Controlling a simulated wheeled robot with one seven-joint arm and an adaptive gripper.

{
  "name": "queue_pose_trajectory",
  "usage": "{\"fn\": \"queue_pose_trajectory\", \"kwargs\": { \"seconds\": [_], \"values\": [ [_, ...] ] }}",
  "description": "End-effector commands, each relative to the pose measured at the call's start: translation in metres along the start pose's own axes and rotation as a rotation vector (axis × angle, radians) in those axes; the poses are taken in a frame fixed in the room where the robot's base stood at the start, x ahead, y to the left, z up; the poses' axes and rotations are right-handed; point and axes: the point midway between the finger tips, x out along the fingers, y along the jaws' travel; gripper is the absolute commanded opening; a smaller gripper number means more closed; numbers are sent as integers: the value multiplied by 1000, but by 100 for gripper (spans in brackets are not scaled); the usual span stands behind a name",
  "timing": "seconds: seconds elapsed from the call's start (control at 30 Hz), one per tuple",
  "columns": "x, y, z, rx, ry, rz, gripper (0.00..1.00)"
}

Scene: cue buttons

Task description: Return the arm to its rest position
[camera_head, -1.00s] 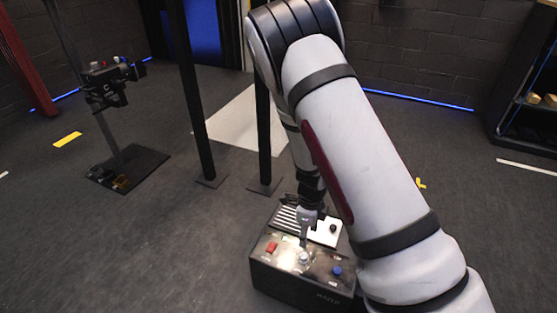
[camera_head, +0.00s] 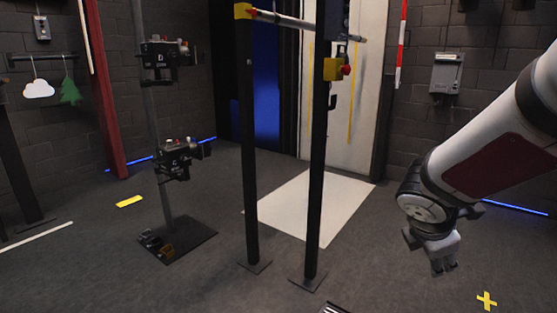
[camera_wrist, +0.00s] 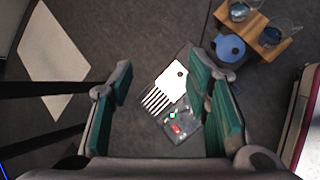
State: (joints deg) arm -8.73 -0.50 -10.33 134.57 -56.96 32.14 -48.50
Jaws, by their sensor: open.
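My gripper (camera_head: 444,262) hangs at the right of the head view, pointing down, on my white and black arm. In the wrist view my gripper (camera_wrist: 165,95) has its green-padded fingers spread apart with nothing between them. Below it, well apart from the fingers, is the button box (camera_wrist: 182,125) with a red button (camera_wrist: 176,129) and a white striped panel (camera_wrist: 163,92). In the head view only a sliver of the box's striped part (camera_head: 333,309) shows at the bottom edge.
Two black posts (camera_head: 250,150) with a crossbar stand left of my arm. A stand with black devices (camera_head: 177,158) is farther left. In the wrist view a blue pot (camera_wrist: 230,48) and a wooden holder with glasses (camera_wrist: 257,32) lie upper right.

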Motion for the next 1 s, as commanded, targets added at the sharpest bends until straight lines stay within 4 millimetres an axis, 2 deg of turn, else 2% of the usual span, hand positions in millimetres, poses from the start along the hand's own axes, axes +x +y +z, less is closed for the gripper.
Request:
{"fn": "queue_pose_trajectory", "kwargs": {
  "seconds": [0.03, 0.1, 0.23, 0.4, 0.5, 0.7, 0.87, 1.0],
  "values": [
    [-17, -14, 9, 139, -4, -23, 44],
    [-38, -39, 16, 335, -7, -74, 44],
    [-77, -87, 18, 682, 0, -181, 44],
    [-126, -150, 0, 1080, 22, -347, 44],
    [-149, -179, -15, 1250, 34, -441, 44],
    [-186, -221, -44, 1483, 52, -602, 44],
    [-212, -248, -66, 1618, 62, -723, 44],
    [-228, -232, -54, 1615, 74, -706, 44]
  ]
}}
